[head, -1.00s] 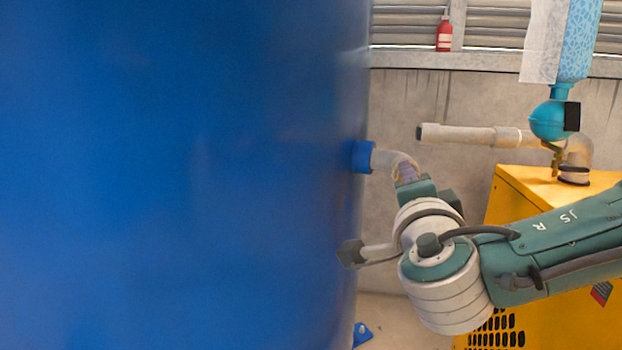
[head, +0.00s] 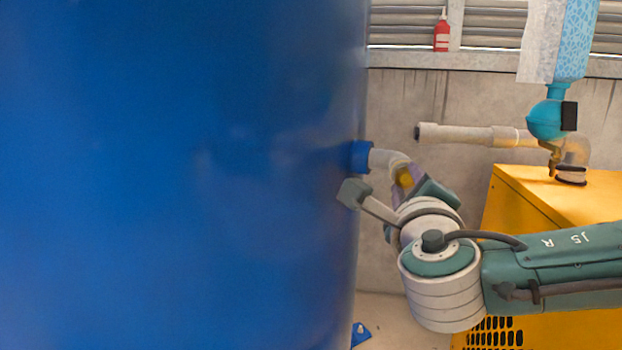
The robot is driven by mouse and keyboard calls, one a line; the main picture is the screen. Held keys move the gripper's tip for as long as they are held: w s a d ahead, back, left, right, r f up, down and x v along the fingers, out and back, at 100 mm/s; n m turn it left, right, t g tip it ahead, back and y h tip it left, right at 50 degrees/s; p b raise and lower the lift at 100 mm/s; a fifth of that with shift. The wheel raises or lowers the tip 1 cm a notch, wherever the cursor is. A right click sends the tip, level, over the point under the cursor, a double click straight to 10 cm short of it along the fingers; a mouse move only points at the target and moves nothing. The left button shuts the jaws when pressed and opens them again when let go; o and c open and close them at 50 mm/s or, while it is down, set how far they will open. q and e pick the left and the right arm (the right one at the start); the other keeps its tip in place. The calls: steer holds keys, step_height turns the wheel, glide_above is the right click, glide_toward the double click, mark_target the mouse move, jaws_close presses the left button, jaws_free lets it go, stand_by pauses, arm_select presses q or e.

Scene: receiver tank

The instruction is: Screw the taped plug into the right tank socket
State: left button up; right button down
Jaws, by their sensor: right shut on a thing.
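The blue tank (head: 190,180) fills the left of the head view. I cannot tell how far the plug sits inside, and no tape can be made out. My left gripper is not in view.
A yellow cabinet (head: 560,193) stands behind my right forearm. A pale horizontal pipe (head: 460,134) and a teal bulb (head: 546,120) are above it. A red bottle (head: 441,37) stands on the back ledge.

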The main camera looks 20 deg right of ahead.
steer(key=m, duration=0.4)
steer(key=shift+f+m, duration=0.2)
steer(key=shift+m, duration=0.2)
steer(key=m, duration=0.3)
steer(key=shift+m, duration=0.4)
steer(key=c, duration=0.9)
jaws_free()
steer(key=shift+r+m, duration=0.15)
steer(key=shift+m, duration=0.85)
steer(key=shift+c, duration=0.2)
steer(key=o, duration=0.5)
steer(key=shift+s+a+r+p, duration=0.15)
steer(key=shift+p, duration=0.15)
steer(key=p+v, duration=0.4)
steer(key=v, duration=0.2)
steer(key=shift+s+a, duration=0.1)
steer(key=shift+s, duration=0.15)
